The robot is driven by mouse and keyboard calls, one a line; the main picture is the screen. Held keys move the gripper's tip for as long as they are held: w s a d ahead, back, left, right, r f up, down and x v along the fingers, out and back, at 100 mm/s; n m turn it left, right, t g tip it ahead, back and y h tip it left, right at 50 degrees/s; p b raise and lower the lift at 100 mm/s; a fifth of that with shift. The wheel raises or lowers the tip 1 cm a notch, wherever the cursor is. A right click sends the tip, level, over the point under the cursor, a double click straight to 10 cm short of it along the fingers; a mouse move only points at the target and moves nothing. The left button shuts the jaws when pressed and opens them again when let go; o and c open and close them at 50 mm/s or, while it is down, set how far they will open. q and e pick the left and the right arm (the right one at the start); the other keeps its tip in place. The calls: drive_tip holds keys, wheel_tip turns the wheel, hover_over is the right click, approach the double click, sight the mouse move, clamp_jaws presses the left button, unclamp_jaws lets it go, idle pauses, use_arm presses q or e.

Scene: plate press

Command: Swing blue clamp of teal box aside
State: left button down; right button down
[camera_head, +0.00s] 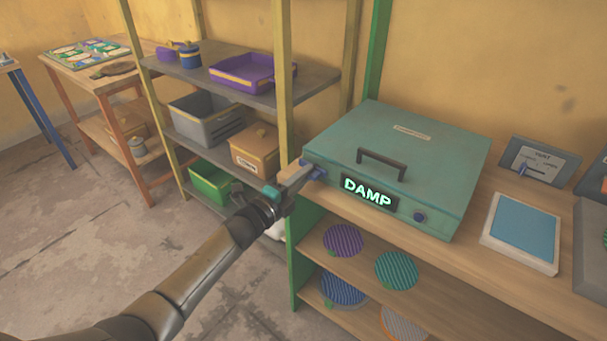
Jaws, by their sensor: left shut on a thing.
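The teal box (415,150) sits closed on the wooden bench, with a dark handle on its lid and a lit sign reading "DAMP" on its front. The blue clamp (316,173) shows at the box's left front corner, partly hidden by my gripper. My left gripper (299,176) reaches in from the left and is shut on the blue clamp at that corner. My right gripper is not in view.
The bench (482,248) also holds a blue-topped pad (522,229) and a panel with a small lever (540,160) at right. Striped round plates (343,240) lie on shelves below. A shelf rack with a purple tray (242,72) stands behind my arm.

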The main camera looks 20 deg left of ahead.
use_arm(q)
drive_tip(key=shift+n, duration=0.3)
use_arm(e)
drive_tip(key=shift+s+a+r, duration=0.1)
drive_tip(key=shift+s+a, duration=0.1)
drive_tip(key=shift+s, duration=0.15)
use_arm(q)
drive_tip(key=c, duration=0.8)
unclamp_jaws()
drive_tip(key=shift+c, duration=0.2)
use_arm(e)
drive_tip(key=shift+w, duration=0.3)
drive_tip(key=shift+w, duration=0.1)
use_arm(q)
drive_tip(key=p+v, duration=0.2)
drive_tip(key=v, duration=1.3)
drive_tip(key=shift+s+p, duration=0.15)
drive_tip(key=shift+p, duration=0.2)
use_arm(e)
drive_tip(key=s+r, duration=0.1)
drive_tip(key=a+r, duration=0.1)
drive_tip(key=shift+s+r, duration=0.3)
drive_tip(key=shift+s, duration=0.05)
